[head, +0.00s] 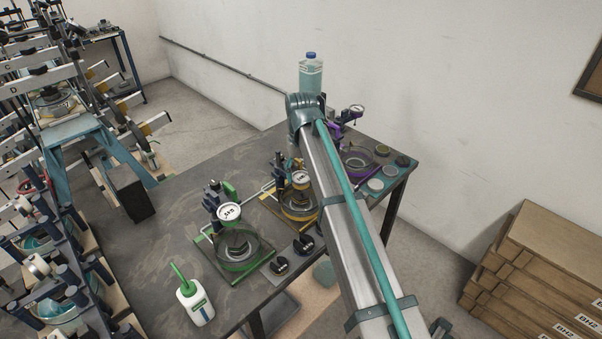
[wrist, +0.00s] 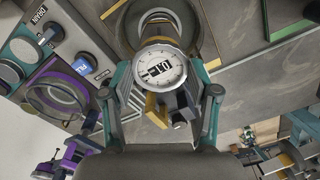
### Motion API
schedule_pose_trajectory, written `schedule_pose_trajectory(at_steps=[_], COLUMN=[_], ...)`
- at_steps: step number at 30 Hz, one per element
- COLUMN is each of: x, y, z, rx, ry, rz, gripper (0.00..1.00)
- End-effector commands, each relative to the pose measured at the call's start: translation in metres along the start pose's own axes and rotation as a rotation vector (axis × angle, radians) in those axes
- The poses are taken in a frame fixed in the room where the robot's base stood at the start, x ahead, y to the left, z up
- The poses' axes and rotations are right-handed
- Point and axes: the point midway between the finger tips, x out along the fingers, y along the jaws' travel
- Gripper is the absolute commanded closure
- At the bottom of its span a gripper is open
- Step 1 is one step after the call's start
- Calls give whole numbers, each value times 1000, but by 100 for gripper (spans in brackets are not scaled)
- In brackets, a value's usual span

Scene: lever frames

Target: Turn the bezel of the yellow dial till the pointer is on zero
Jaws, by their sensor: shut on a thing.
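The yellow dial (wrist: 160,69) is a round white gauge face with a grey bezel, seen from close up in the wrist view. A black label shows on its face; the pointer is too small to read against zero. My gripper (wrist: 162,76) has its two teal-sided fingers on either side of the dial, shut on the bezel. In the head view the yellow dial (head: 300,177) stands above a yellow stand with a ring (head: 299,205) on the dark table. My gripper is hidden behind my arm in that view.
A green dial (head: 229,211) on its green stand is nearer on the left. A purple stand (head: 357,157) is at the right, partly behind my arm. A white bottle (head: 196,302) stands at the table's front left.

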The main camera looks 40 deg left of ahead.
Motion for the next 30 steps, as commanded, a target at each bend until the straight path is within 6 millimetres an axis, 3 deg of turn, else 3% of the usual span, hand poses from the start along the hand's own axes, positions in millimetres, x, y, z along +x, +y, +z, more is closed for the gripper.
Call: schedule_pose_trajectory(at_steps=[15, 30], x=[0, 0], y=[0, 0], z=[0, 0], rx=[437, 590], ry=[0, 0], rz=[0, 0], gripper=[75, 75])
